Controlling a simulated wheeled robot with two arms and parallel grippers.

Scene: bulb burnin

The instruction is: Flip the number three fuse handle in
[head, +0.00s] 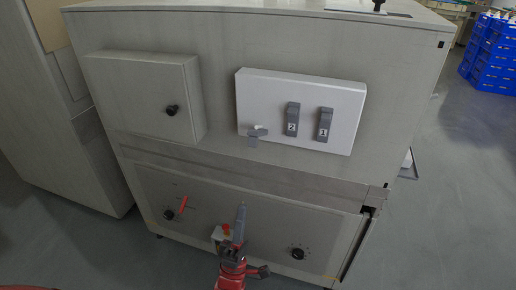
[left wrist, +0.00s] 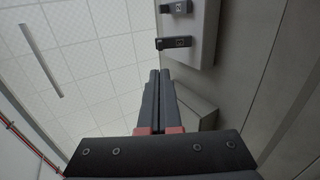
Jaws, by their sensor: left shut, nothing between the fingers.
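The white fuse box (head: 350,100) is on the front of the grey cabinet. Handles two (head: 292,119) and one (head: 325,124) lie upright against it, with their numbers showing. My left gripper (head: 241,206) is below the third handle in the picture, shut and empty, pointing up, apart from the box.
A grey box with a black knob (head: 172,110) sits left of the fuse box. A lower panel carries a dial (head: 298,254), another knob (head: 169,214) and a red pointer (head: 183,204). Blue crates (head: 492,55) stand far back right.

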